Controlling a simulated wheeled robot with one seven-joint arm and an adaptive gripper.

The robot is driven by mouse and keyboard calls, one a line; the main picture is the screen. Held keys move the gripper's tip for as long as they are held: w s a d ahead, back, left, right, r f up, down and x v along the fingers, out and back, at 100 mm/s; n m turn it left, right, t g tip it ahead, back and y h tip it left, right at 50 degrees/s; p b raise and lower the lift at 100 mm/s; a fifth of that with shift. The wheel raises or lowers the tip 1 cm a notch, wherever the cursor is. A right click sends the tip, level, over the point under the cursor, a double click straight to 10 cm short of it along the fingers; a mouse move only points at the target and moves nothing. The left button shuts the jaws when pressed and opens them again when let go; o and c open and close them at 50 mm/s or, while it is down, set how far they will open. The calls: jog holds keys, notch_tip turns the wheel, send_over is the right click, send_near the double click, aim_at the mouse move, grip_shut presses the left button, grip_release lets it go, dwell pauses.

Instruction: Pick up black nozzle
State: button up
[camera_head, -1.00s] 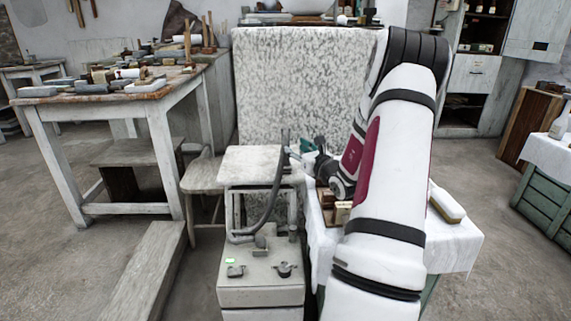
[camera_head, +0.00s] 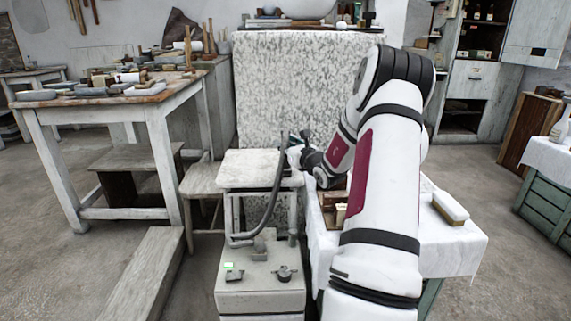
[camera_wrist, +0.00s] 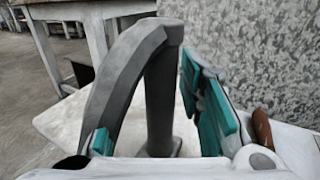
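The black nozzle (camera_wrist: 160,100) shows in the wrist view as a dark grey upright tube with a wider foot. A thick ribbed-looking hose (camera_wrist: 112,88) bends down to the left from its top. In the head view the hose (camera_head: 272,195) rises from a grey box to the right edge of a small pale stand. My gripper (camera_wrist: 155,118) has teal finger pads, one on each side of the tube, with gaps visible; it is open. In the head view my gripper (camera_head: 297,142) is at the hose's upper end, small and partly hidden by my wrist.
The pale stand (camera_head: 250,168) is left of my gripper, above a grey box (camera_head: 260,290) with knobs. A white-draped table (camera_head: 460,240) with a brush (camera_head: 450,208) lies under my arm. A cluttered workbench (camera_head: 150,92) stands left. A speckled panel (camera_head: 300,80) is behind.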

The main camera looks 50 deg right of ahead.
grip_shut()
jog(key=shift+r, duration=0.15)
